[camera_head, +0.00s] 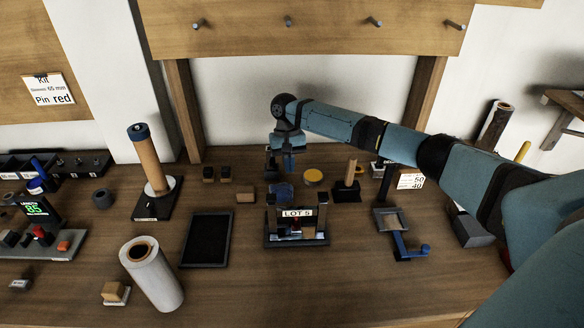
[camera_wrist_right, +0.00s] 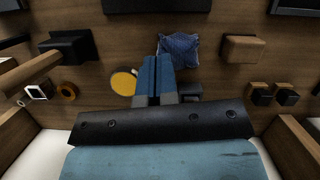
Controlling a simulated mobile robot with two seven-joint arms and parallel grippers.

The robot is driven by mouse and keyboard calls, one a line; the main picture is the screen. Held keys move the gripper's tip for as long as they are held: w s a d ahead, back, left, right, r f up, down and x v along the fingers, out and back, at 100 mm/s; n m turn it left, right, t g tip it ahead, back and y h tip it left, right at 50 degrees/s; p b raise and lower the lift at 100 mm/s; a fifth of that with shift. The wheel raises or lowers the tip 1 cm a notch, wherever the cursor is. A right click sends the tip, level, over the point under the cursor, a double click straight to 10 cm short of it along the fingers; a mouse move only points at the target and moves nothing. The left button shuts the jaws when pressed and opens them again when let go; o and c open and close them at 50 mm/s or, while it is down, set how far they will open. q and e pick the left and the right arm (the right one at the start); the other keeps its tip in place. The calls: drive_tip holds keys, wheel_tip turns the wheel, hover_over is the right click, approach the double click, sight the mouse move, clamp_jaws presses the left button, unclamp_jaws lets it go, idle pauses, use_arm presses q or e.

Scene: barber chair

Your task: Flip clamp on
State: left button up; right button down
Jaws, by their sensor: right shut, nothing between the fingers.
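A small device with a flat grey plate (camera_head: 391,219) and a blue lever (camera_head: 403,244) stands on the bench right of centre; it may be the clamp, but I cannot tell for sure. The blue lever points toward the front and bends right to a knob (camera_head: 425,251). My right gripper (camera_head: 289,163) is shut and empty, pointing down above the back of the bench, well left of and behind that device. In the right wrist view its blue fingers (camera_wrist_right: 157,66) lie together beside a crumpled-looking blue piece (camera_wrist_right: 180,48). My left gripper is not in view.
A black frame labelled LOT 5 (camera_head: 297,230) stands in front of the blue piece (camera_head: 281,190). A yellow disc (camera_head: 314,175) and a post on a black base (camera_head: 348,187) are near my right gripper. The front middle is clear.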

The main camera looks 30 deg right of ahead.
approach(296, 221)
drive_tip(key=w+f, duration=0.1)
drive_tip(key=w+d+f, duration=0.2)
drive_tip(key=w+f, duration=0.1)
drive_tip(key=shift+s+a+p, duration=0.15)
drive_tip(key=shift+s+a, duration=0.1)
drive_tip(key=shift+s, duration=0.3)
drive_tip(key=shift+s+a+p, duration=0.15)
drive_tip(key=shift+s+a, duration=0.1)
drive_tip(key=shift+s, duration=0.25)
drive_tip(key=shift+s+a+f, duration=0.1)
drive_tip(key=shift+s+a, duration=0.1)
drive_tip(key=shift+s, duration=0.4)
drive_tip(key=shift+f, duration=0.1)
drive_tip(key=shift+s, duration=0.1)
